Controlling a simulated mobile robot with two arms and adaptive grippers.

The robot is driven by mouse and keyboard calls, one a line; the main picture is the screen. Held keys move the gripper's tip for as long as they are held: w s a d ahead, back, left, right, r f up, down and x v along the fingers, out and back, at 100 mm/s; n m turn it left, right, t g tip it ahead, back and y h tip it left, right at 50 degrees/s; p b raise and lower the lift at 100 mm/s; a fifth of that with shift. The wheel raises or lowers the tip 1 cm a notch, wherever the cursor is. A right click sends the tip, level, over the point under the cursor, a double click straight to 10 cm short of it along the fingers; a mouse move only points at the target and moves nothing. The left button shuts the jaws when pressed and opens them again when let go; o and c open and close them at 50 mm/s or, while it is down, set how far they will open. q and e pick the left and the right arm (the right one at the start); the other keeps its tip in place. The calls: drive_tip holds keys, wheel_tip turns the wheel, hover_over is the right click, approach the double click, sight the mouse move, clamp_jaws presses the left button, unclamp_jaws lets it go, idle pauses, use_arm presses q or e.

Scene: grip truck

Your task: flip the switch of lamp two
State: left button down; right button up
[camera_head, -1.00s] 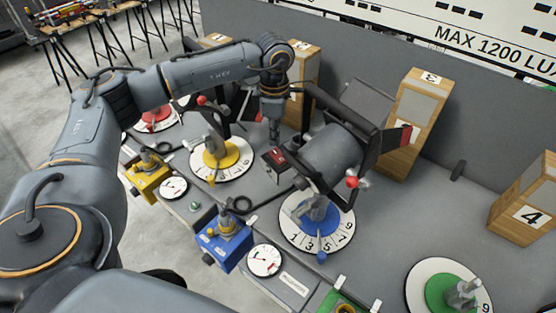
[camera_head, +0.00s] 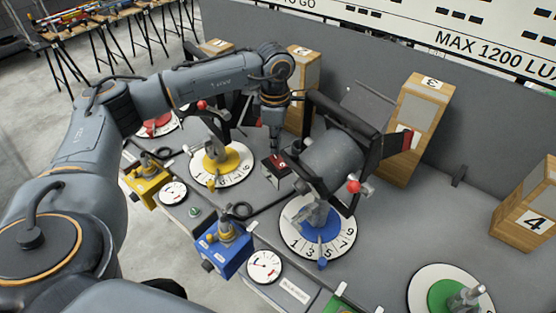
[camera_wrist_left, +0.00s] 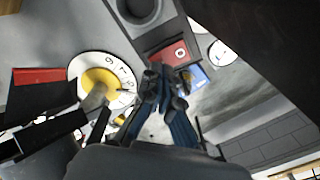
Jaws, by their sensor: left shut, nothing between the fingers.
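A small dark box with a red switch top (camera_head: 276,167) stands on the bench between the yellow dial (camera_head: 228,158) and the lamp over the blue dial (camera_head: 318,215). My left gripper (camera_head: 274,150) points down just above and behind this switch. Its fingers are together and empty. In the left wrist view the fingertips (camera_wrist_left: 160,76) lie close to the red switch (camera_wrist_left: 170,54); I cannot tell whether they touch it. The large grey lamp (camera_head: 333,158) with black flaps stands right of the gripper. My right gripper is not in view.
Wooden numbered boxes stand along the back, with box three (camera_head: 418,115) and box four (camera_head: 530,215) at right. A yellow unit (camera_head: 148,180) and a blue unit (camera_head: 222,248) stand at the front edge. The bench between box three and the green dial (camera_head: 445,295) is clear.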

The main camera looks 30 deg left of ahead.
sight(275, 156)
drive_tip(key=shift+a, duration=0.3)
use_arm(q)
drive_tip(key=shift+f+b, duration=0.85)
drive_tip(key=shift+f, duration=0.2)
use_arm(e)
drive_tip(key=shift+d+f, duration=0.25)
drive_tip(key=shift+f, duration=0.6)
use_arm(q)
drive_tip(key=shift+r, duration=0.1)
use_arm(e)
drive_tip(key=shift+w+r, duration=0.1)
use_arm(q)
drive_tip(key=shift+r+p, duration=1.75)
drive_tip(key=shift+r, duration=1.15)
drive_tip(key=shift+r+p, duration=0.3)
drive_tip(key=shift+r, duration=0.3)
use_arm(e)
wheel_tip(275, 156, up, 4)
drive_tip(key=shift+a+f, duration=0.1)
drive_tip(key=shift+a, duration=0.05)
use_arm(q)
drive_tip(key=shift+f, duration=0.1)
